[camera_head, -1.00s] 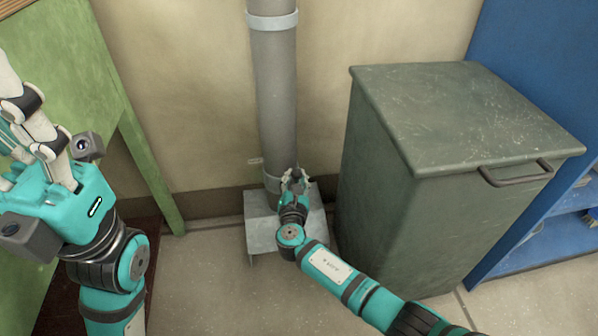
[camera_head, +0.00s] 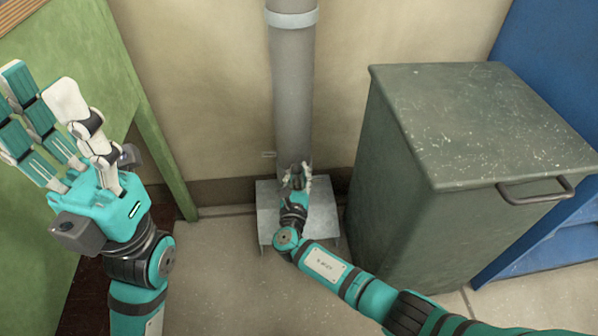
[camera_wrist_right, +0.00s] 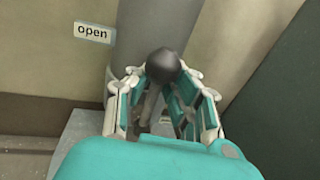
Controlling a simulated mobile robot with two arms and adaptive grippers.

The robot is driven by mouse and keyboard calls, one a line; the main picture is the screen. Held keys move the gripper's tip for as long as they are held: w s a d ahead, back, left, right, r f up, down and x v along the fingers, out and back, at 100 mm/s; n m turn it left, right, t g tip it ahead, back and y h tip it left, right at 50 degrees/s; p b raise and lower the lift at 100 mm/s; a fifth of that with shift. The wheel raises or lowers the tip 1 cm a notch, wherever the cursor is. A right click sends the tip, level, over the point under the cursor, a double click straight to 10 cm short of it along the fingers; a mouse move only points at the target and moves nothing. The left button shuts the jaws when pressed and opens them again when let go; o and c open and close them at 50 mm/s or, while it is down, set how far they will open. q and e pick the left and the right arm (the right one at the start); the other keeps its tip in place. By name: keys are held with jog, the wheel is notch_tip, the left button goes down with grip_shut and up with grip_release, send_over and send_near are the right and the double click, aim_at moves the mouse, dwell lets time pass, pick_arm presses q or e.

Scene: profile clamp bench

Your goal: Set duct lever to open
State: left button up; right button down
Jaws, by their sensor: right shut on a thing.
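In the right wrist view the duct lever (camera_wrist_right: 163,66) has a dark round knob on a grey stem. My right gripper (camera_head: 297,177) is at the foot of the duct. In the wrist view its fingers (camera_wrist_right: 160,100) are closed around the lever, with the knob showing above them. A label reading "open" (camera_wrist_right: 93,33) is on the wall to the left of the knob. My left gripper (camera_head: 55,125) is raised at the left, fingers spread and empty.
A grey-green bin (camera_head: 480,120) with a lid and a handle stands close to the right of my right arm. A green panel (camera_head: 150,110) stands at the left. A blue shelf unit (camera_head: 560,50) is at the far right. The floor in front of the box is clear.

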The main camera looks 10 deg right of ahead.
jog(key=shift+s+a+f, duration=0.15)
jog(key=shift+s+a, duration=0.05)
jog(key=shift+a, duration=0.25)
jog(key=c, duration=1.3)
grip_release()
jog(key=shift+c, duration=0.2)
jog(key=shift+o, duration=1.7)
jog(key=shift+w, duration=0.1)
jog(key=shift+d, duration=0.1)
jog(key=v, duration=1.2)
